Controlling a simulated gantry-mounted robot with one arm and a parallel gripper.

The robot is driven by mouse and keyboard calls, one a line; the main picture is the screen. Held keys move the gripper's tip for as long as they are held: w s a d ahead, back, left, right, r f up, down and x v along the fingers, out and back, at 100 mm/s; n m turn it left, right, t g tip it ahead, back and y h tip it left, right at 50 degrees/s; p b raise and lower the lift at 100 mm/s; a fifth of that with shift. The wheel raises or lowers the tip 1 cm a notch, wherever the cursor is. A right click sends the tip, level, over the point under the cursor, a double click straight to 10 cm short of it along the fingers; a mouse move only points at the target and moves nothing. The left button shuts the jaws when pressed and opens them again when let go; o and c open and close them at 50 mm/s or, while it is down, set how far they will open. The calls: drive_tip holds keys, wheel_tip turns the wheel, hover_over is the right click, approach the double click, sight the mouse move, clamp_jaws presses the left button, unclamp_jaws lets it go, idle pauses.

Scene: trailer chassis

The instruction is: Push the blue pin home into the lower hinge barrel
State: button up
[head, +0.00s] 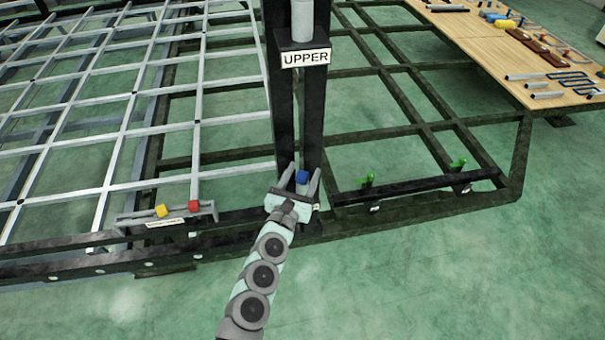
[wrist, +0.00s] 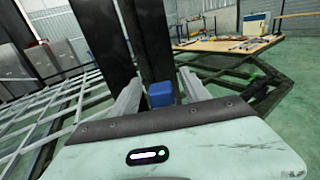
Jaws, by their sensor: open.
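The blue pin (head: 302,176) stands at the foot of the black upright post, its blue head showing above a grey cylindrical part. My gripper (head: 301,180) is open, with one finger on each side of the pin. In the wrist view the blue pin (wrist: 161,94) shows between the two grey fingers of my gripper (wrist: 160,92), with visible gaps beside it. The lower hinge barrel is mostly hidden behind my gripper, so I cannot tell how deep the pin sits. The upper hinge barrel (head: 302,22) is on the post above the UPPER label (head: 305,58).
A rack with a yellow pin (head: 161,211) and a red pin (head: 194,206) is at the left. Green clamps (head: 367,179) sit on the dark bar at the right. A wooden bench (head: 490,50) with tools is at the back right. The black post (head: 284,110) rises close behind my gripper.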

drive_tip(key=v, duration=1)
drive_tip(key=shift+s+p, duration=0.4)
drive_tip(key=shift+p, duration=0.05)
drive_tip(key=shift+a, duration=0.1)
